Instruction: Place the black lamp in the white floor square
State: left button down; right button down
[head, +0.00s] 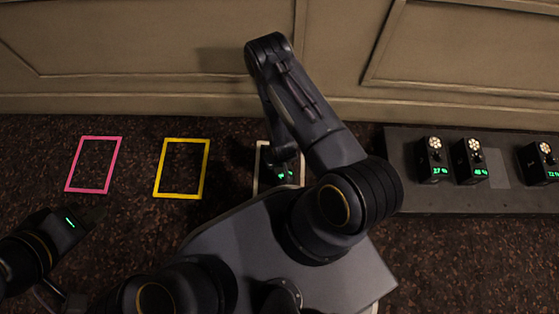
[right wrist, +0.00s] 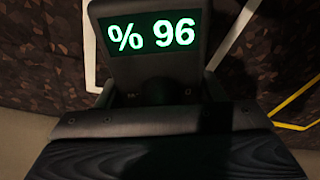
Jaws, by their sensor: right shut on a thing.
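In the head view the lamp's green display (head: 291,175) shows below my right gripper (head: 284,157), with most of the lamp hidden. The white floor square (head: 257,170) frames this spot, partly covered by my arm and body; white lines show on both sides of the lamp in the wrist view. I cannot tell whether the lamp touches the floor. My left gripper (head: 95,214) is low at the left, its fingers dark and unclear.
A pink square (head: 68,190) and a yellow square (head: 157,194) lie empty on the dark floor to the left. A grey platform (head: 400,190) at the right bears several black lamps (head: 430,160). A panelled wall (head: 180,50) stands close behind.

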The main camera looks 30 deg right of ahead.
jog(key=shift+f+b, duration=0.3)
jog(key=shift+f, duration=0.05)
jog(key=shift+c, duration=1.4)
grip_release()
jog(key=r+p, duration=0.1)
jog(key=r, duration=0.1)
jog(key=r+p, duration=0.1)
jog(key=r, duration=0.2)
jog(key=s+r+p, duration=0.1)
jog(key=r, duration=0.1)
jog(key=shift+a+r+p, duration=0.1)
jog(key=shift+r+p, duration=0.2)
jog(key=shift+p, duration=0.05)
jog(key=shift+r, duration=0.1)
